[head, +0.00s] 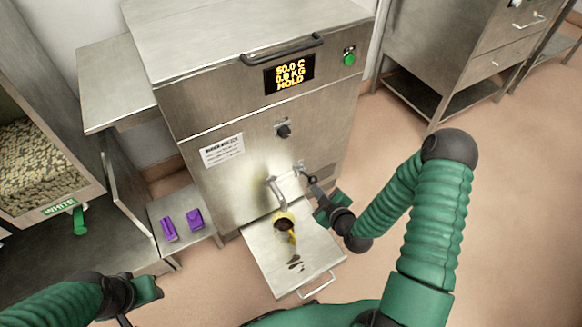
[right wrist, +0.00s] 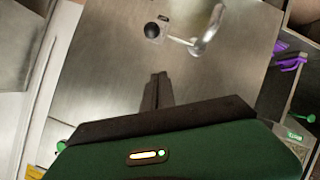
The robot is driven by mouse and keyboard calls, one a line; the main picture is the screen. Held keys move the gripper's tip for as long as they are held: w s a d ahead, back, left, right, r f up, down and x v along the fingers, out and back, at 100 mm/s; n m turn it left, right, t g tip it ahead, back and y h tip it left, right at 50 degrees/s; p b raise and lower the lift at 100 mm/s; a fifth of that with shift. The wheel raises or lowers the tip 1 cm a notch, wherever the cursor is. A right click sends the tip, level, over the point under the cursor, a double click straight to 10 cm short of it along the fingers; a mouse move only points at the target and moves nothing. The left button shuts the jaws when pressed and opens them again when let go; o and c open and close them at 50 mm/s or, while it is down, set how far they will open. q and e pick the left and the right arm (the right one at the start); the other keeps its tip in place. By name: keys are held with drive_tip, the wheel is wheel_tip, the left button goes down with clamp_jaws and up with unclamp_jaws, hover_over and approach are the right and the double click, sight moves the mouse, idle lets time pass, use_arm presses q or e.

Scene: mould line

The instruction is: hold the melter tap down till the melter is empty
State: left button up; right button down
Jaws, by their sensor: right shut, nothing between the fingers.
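The steel melter (head: 240,150) stands in the middle of the head view. Its display (head: 289,74) reads 50.0 C, 0.8 KG, HOLD. The tap spout (head: 273,186) on its front curves down over a yellow jug (head: 284,218) with something dark inside. I cannot make out a stream. The tap (right wrist: 208,36) also shows in the right wrist view, with a rod to a black knob (right wrist: 152,30). My right gripper (head: 312,183) is shut and empty, right of the spout; its fingers (right wrist: 157,76) appear apart from the knob. My left gripper (head: 148,290) is low at left, its fingers unclear.
A steel drip tray (head: 264,246) with dark smears lies under the tap. A black dial (head: 283,130) and green button (head: 349,58) are above. Purple pieces (head: 168,229) lie on a low shelf at left, beside a bin labelled WHITE (head: 60,207). Floor is clear at right.

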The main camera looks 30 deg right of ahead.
drive_tip(key=b, duration=0.5)
approach(307, 176)
drive_tip(key=w+a+r, duration=0.3)
drive_tip(key=w, duration=0.1)
drive_tip(key=shift+s+d+f+b, duration=0.15)
drive_tip(key=shift+d+f+b, duration=0.3)
drive_tip(key=shift+d+f, duration=0.75)
